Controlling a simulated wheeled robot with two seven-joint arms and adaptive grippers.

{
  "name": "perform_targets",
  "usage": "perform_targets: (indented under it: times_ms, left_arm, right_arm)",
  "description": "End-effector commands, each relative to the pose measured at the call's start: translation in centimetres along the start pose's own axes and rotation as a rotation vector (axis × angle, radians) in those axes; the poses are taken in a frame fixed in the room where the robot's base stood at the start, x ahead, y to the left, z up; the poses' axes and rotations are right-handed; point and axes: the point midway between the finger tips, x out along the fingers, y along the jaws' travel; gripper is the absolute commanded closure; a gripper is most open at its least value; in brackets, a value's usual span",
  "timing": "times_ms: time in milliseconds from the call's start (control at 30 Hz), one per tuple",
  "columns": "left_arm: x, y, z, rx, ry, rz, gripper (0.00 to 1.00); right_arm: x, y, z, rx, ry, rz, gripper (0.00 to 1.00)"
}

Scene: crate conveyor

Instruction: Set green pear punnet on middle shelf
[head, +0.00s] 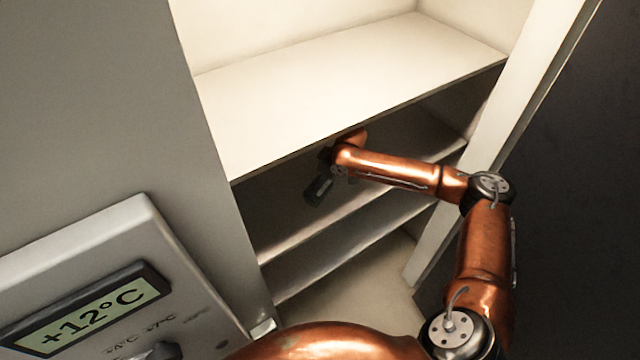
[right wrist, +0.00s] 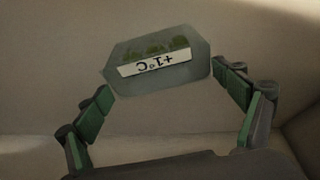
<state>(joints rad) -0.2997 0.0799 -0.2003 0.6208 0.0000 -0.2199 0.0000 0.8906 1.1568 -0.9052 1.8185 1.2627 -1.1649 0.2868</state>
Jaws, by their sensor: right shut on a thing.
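The punnet (right wrist: 160,65) is a translucent box with green contents and a white label reading upside down "+1°C". In the right wrist view it sits between my right gripper's (right wrist: 165,85) green-padded fingers, which are shut on its two sides. In the head view my right gripper (head: 319,188) reaches into the shadowed space under the top board; the punnet is hidden there. The middle shelf (head: 390,190) is the board below that space. I cannot tell whether the punnet touches it. My left gripper is not in view.
The bright top board (head: 340,85) hangs close above my right gripper and is bare. A lower shelf (head: 360,240) lies beneath. The cabinet's right side post (head: 500,140) stands near my right arm. A panel (head: 110,250) at lower left shows "+12°C".

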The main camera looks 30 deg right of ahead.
Motion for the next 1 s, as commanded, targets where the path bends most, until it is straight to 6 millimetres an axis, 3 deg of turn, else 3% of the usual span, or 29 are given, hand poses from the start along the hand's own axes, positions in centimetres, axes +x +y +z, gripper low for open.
perform_targets:
  times_ms: [333,367,500,800,967,1000]
  left_arm:
    - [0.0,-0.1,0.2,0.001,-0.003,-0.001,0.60]
    - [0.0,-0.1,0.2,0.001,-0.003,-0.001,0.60]
    - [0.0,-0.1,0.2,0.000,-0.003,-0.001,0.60]
    - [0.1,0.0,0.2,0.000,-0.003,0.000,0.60]
    - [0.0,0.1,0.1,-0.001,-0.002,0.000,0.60]
    - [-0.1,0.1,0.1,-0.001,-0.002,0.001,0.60]
  right_arm:
    - [0.6,0.0,0.4,0.001,-0.001,0.000,0.36]
    - [0.6,0.0,0.4,0.001,-0.001,0.000,0.10]
    - [0.6,0.0,0.4,0.001,-0.001,0.000,0.00]
    - [0.6,0.1,0.4,0.001,-0.001,0.000,0.00]
    - [-0.7,0.1,0.4,0.002,-0.001,0.001,0.00]
    - [-0.9,0.1,1.1,0.003,-0.004,0.000,0.00]
